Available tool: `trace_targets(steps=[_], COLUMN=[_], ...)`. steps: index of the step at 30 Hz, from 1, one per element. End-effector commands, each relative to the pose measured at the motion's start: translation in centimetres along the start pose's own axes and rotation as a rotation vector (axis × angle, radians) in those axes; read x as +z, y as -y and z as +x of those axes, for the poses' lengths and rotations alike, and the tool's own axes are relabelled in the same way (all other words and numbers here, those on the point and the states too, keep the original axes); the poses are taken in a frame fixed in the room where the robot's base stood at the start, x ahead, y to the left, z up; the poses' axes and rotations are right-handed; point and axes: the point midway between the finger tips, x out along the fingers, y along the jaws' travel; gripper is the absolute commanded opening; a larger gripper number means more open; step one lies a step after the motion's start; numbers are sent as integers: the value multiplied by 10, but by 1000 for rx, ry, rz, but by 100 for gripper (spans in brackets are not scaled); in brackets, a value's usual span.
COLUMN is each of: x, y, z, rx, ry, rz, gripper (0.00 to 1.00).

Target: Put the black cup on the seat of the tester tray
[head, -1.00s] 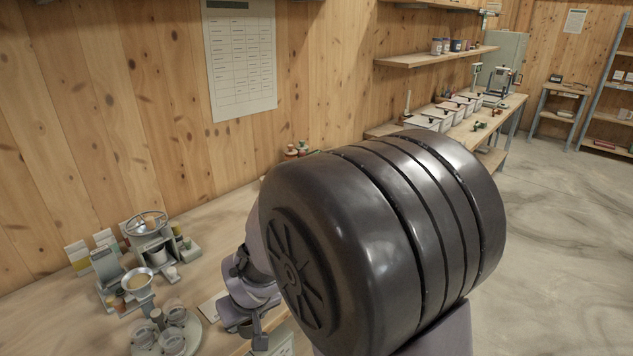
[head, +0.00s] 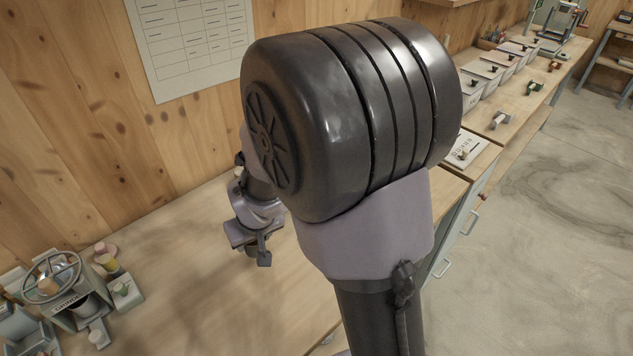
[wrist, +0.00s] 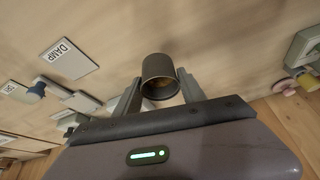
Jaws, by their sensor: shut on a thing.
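My gripper (wrist: 158,92) is shut on the black cup (wrist: 160,68), which sits between the two fingers in the wrist view. The cup's open mouth faces the wrist camera, and its inside looks brownish. In the head view my gripper (head: 252,246) hangs over the wooden bench, partly behind my own arm. The cup is small and dark there and hard to make out. I cannot pick out the tester tray or its seat for certain in either view.
The bench (head: 200,290) is mostly bare below my gripper. A handwheel device (head: 58,290) stands at the lower left. A white card marked DAMP (wrist: 70,57) lies on the bench. Lidded bins (head: 490,72) line the far bench. Open floor (head: 540,230) is at the right.

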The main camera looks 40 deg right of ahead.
Motion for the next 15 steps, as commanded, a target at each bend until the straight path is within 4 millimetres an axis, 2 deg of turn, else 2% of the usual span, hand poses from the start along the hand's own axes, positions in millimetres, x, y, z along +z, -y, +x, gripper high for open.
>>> trace_targets(steps=[1,9,12,15], x=[-5,3,11,16], y=[-12,-92,-116,-129], z=[-15,-36,-41,-40], rx=[11,100,132,150], ry=[4,2,1,-1], rz=[31,230,287,316], gripper=[7,7,7,7])
